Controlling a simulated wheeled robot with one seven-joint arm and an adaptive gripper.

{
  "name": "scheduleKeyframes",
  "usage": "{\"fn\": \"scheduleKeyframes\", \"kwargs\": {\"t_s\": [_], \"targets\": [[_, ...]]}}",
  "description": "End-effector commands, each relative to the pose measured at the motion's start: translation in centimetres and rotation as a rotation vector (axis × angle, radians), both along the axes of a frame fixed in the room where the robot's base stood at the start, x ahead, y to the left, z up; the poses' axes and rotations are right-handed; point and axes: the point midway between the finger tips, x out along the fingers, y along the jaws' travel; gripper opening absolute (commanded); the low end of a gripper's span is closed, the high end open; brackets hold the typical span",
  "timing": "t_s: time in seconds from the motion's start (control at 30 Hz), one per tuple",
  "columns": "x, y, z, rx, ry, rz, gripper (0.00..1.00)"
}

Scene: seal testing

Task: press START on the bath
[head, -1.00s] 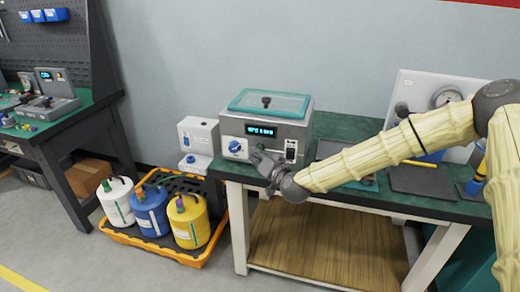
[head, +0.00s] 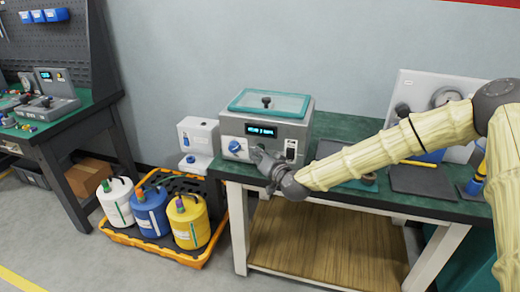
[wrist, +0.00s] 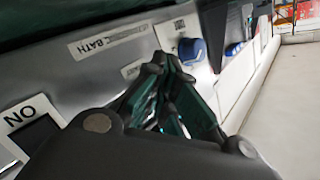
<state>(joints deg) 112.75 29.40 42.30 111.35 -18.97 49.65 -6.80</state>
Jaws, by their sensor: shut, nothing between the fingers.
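The bath (head: 228,104) is a grey box with a teal lid on the green bench. Its front has a lit display (head: 262,131), a blue knob (head: 235,146) and a switch (head: 291,149). My gripper (head: 256,153) is shut and empty, with its fingertips at the bath's front between the knob and the switch. In the wrist view my gripper (wrist: 165,75) points at the bath's front panel (wrist: 60,78), close to a small label. I cannot tell whether the fingertips touch it. The START button is not visible; my gripper covers that part of the panel.
A white dispenser-like unit (head: 199,134) stands left of the bath. Blue, white and yellow containers sit in an orange tray (head: 115,237) on the floor. Dark mats and a gauge panel (head: 411,86) are right of the bath, beyond my arm.

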Motion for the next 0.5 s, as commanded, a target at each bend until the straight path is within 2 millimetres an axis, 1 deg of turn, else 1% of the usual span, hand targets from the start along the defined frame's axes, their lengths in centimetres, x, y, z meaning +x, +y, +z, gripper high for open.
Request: {"fn": "scheduleKeyframes", "kwargs": {"t_s": [0.23, 0.5], "targets": [[-0.2, 0.1, 0.1, 0.0, 0.0, 0.0, 0.0], [-1.3, 0.4, 0.1, 0.0, -0.001, -0.001, 0.0]]}}
